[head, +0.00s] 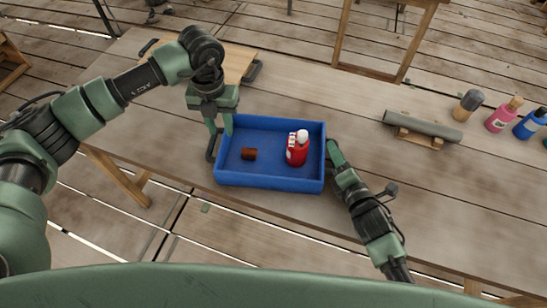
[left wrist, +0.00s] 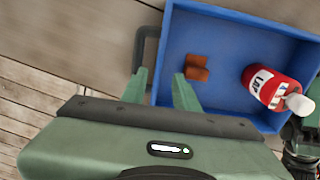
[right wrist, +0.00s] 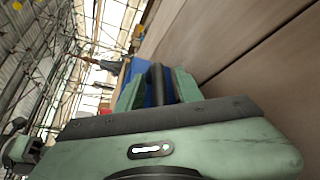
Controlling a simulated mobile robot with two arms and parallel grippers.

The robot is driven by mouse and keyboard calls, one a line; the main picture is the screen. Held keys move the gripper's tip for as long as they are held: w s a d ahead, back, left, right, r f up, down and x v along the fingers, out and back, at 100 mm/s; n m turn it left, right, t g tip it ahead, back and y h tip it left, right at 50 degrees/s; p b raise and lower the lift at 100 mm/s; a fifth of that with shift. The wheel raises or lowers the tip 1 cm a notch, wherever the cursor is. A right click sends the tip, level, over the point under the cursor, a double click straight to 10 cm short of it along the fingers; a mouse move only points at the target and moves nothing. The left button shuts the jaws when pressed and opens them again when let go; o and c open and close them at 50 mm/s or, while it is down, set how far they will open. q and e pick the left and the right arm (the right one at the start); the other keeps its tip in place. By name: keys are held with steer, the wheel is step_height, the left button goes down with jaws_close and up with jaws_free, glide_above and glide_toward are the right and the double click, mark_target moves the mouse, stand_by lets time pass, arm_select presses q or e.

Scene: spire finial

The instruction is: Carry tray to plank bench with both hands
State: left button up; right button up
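The blue tray (head: 270,183) sits on a long wooden table (head: 300,80), with dark handles at its short ends. It holds a red bottle (head: 297,152) with a white cap and a small brown piece (head: 249,154). My left gripper (head: 220,128) is open at the tray's left end; in the left wrist view its fingers (left wrist: 160,88) stand near the left handle (left wrist: 146,50) and tray wall. My right gripper (head: 332,150) is at the right end; in the right wrist view its open fingers (right wrist: 158,92) straddle the right handle (right wrist: 157,75). A wooden bench-like frame (head: 385,70) stands behind the table.
A grey cylinder on a wooden cradle (head: 423,127) lies right of the tray. Several bottles, one pink (head: 503,115), stand at the far right. A wooden board (head: 235,65) with dark handles lies behind my left arm. Bare tabletop separates tray and cradle.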

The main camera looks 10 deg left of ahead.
arm_select(q)
steer(key=shift+r, duration=0.15)
arm_select(e)
steer(key=shift+s, duration=0.2)
steer(key=v, duration=1.1)
steer(key=shift+s+d+r, duration=0.15)
steer(key=shift+s+r, duration=0.05)
steer(key=shift+s, duration=0.05)
arm_select(q)
steer(key=shift+s, duration=0.1)
arm_select(e)
steer(key=shift+s+f, duration=0.1)
